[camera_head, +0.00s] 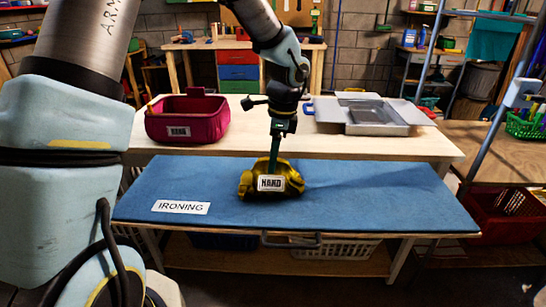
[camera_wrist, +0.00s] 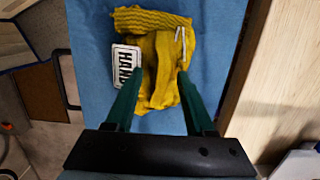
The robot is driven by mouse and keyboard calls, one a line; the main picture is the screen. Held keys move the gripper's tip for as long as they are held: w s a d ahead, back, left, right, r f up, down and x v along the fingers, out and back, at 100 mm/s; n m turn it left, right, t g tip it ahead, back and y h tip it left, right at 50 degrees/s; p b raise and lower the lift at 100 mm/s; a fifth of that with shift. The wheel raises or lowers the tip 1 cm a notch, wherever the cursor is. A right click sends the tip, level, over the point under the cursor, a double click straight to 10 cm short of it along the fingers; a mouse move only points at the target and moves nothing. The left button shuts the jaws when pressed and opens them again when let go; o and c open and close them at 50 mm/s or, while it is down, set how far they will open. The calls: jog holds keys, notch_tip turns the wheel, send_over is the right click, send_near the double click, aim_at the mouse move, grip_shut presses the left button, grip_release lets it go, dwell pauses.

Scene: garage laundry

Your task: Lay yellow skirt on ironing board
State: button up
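The yellow skirt (camera_head: 290,183) lies in a crumpled bundle on the blue ironing board (camera_head: 370,200), near its middle. A white label reading "NANO" or similar is on its front. In the wrist view the skirt (camera_wrist: 158,60) rests on the blue surface, with ribbed folds at the top. My gripper (camera_wrist: 160,78) points down at it, its two green fingers spread apart with yellow cloth between them. In the head view my gripper (camera_head: 274,165) reaches down into the top of the bundle. Whether the fingers touch the cloth is unclear.
A pale wooden table (camera_head: 330,145) stands directly behind the board. It holds a dark red labelled bin (camera_head: 187,121) at left and a grey tray (camera_head: 376,122) at right.

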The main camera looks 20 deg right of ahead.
notch_tip(320, 180, up, 12)
jog(key=d+b, duration=0.1)
jog(key=d, duration=0.1)
jog(key=s+a+f+n, duration=0.1)
jog(key=a+f+n, duration=0.2)
jog(key=a+n, duration=0.4)
jog(key=s+a+f+n+h, duration=0.1)
jog(key=a+f+n, duration=0.2)
jog(key=a+n, duration=0.4)
jog(key=s+a+f+n, duration=0.2)
jog(key=a+n, duration=0.6)
jog(key=a, duration=1)
jog(key=shift+f+t+h, duration=0.4)
jog(key=shift+f, duration=0.15)
